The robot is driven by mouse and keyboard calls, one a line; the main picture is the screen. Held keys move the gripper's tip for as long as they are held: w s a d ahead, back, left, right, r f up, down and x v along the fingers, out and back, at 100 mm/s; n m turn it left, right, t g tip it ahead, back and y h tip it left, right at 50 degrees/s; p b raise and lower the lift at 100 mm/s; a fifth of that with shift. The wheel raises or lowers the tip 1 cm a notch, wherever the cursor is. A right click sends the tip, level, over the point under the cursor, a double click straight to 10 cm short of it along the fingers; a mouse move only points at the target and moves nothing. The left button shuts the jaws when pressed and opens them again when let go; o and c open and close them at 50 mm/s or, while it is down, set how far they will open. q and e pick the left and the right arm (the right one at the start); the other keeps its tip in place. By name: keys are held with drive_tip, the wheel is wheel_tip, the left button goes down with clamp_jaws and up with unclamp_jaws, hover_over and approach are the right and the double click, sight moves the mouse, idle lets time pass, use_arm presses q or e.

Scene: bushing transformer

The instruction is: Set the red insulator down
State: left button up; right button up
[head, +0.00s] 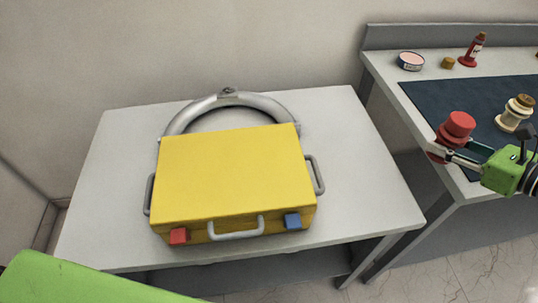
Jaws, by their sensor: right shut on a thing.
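The red insulator (459,127) is a ribbed red piece at the right, near the left front corner of the dark mat. My right gripper (446,146), on a green wrist, comes in from the right and is shut on the red insulator. The insulator looks nearly upright; the fingers hide part of it. I cannot tell whether its base touches the bench. My left gripper is not in view.
The dark mat (425,100) lies on the grey bench. A cream insulator (515,113) stands on it. A tin (410,61), a small brown block (448,62) and a red bottle (473,50) stand behind. A yellow case (232,175) and a grey ring (262,103) occupy the left table (375,190).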

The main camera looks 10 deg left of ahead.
drive_tip(key=shift+w+r, duration=0.1)
drive_tip(key=shift+a, duration=0.2)
drive_tip(key=a+f+p, duration=0.1)
drive_tip(key=a+p, duration=0.2)
drive_tip(key=a, duration=0.1)
use_arm(q)
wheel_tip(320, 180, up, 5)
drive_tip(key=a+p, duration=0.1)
drive_tip(key=p, duration=0.1)
use_arm(e)
drive_tip(key=b, duration=0.2)
hover_over(366, 173)
drive_tip(key=d, duration=0.1)
wheel_tip(366, 173, down, 8)
drive_tip(key=shift+d+r, duration=0.1)
drive_tip(key=shift+r, duration=0.1)
drive_tip(key=shift+a+f, duration=0.25)
drive_tip(key=shift+f, duration=0.05)
drive_tip(key=shift+a+f, duration=0.25)
drive_tip(key=shift+f, duration=0.05)
wheel_tip(366, 173, down, 3)
drive_tip(key=b, duration=0.3)
drive_tip(key=shift+f, duration=0.2)
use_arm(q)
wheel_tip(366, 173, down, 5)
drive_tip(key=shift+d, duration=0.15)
use_arm(e)
drive_tip(key=shift+r, duration=0.1)
